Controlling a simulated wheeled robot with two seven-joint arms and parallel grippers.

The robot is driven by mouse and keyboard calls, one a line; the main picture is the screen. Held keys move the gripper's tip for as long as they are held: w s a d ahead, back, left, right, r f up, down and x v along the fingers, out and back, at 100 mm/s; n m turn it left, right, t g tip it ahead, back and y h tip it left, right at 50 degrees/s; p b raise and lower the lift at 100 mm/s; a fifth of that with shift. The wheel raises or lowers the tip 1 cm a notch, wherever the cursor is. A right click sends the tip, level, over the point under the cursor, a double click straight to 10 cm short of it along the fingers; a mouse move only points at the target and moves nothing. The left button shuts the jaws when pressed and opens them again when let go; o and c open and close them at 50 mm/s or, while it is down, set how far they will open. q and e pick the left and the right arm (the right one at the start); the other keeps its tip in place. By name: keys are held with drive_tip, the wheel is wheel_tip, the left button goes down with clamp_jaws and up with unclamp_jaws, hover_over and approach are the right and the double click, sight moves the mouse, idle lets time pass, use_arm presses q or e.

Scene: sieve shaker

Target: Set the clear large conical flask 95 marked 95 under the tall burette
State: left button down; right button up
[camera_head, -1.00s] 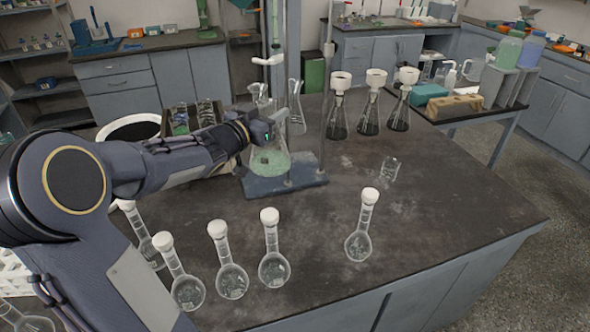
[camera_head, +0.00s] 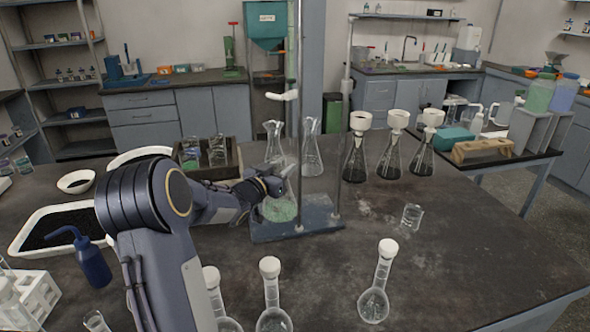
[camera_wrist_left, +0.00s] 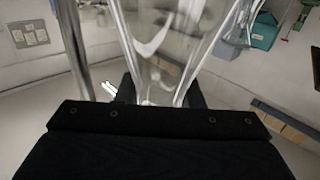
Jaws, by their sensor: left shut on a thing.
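My left gripper (camera_head: 283,184) is shut on the neck of a conical flask (camera_head: 281,208) at the left part of a blue stand base (camera_head: 320,222). Green shows in or through the flask's lower part; I cannot tell which, and I cannot read its mark. Whether its bottom touches the base is unclear. In the left wrist view clear glass (camera_wrist_left: 165,40) rises between the dark fingers. A tall glass tube on an upright rod (camera_head: 292,60), with a white clamp (camera_head: 282,96), stands over the base's left part. A second upright (camera_head: 341,130) rises at the right. My right gripper is out of view.
Two clear flasks (camera_head: 312,152) stand behind the base. Several dark-bottomed flasks with white funnels (camera_head: 397,150) stand right of them. The bench between is clear.

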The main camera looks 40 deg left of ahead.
use_arm(q)
drive_tip(key=w+f, duration=0.3)
drive_tip(key=w, duration=0.3)
drive_tip(key=shift+w+a+f+p, duration=0.15)
drive_tip(key=shift+w+a+p, duration=0.2)
drive_tip(key=shift+w, duration=0.05)
drive_tip(key=shift+f, duration=0.2)
drive_tip(key=c, duration=1)
unclamp_jaws()
drive_tip(key=shift+o, duration=0.2)
drive_tip(key=s, duration=0.4)
drive_tip(key=s+d+b, duration=0.1)
drive_tip(key=s, duration=0.7)
drive_tip(key=shift+d+r, duration=0.15)
